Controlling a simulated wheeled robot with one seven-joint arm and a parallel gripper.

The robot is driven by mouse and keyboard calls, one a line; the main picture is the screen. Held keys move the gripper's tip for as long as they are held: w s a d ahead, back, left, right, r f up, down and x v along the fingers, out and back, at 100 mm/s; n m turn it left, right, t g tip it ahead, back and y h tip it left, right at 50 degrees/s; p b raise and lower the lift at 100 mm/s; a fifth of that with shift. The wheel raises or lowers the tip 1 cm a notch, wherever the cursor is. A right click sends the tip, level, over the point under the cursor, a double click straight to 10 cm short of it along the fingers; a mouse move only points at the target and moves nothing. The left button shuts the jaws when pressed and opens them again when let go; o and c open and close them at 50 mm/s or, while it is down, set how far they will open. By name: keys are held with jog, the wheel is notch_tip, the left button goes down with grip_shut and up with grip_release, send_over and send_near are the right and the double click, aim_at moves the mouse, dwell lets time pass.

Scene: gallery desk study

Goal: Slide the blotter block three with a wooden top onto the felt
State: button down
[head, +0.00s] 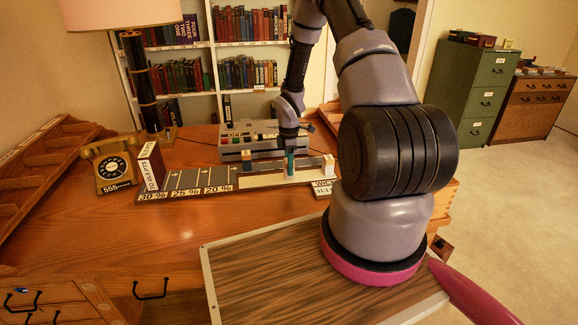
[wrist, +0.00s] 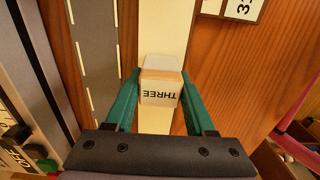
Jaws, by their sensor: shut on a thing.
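The block marked THREE (wrist: 160,92) is in the wrist view, with a light wooden face and a whitish part at its far end. My gripper (wrist: 161,98) has its teal fingers on both sides of it and is shut on it. The block is over a long cream strip (wrist: 163,25); I cannot tell if it touches the strip. In the head view my gripper (head: 290,162) is at the cream strip (head: 262,181), and its fingers hide the block. No label shows which strip is felt.
A pale block with a wooden top (head: 247,161) stands left of my gripper, and another small block (head: 328,163) stands right. A grey machine with buttons (head: 250,138) is behind. A rotary telephone (head: 112,168) and a lamp (head: 140,80) are left. The front desk area is clear.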

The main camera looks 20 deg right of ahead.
jog(key=shift+w, duration=0.1)
jog(key=shift+w+d, duration=0.3)
jog(key=shift+w, duration=1.15)
jog(key=shift+w+d, duration=0.3)
jog(key=shift+w, duration=1.1)
jog(key=shift+w+d, duration=0.3)
jog(key=shift+w, duration=1.15)
jog(key=shift+f, duration=0.2)
jog(key=shift+c, duration=0.9)
grip_release()
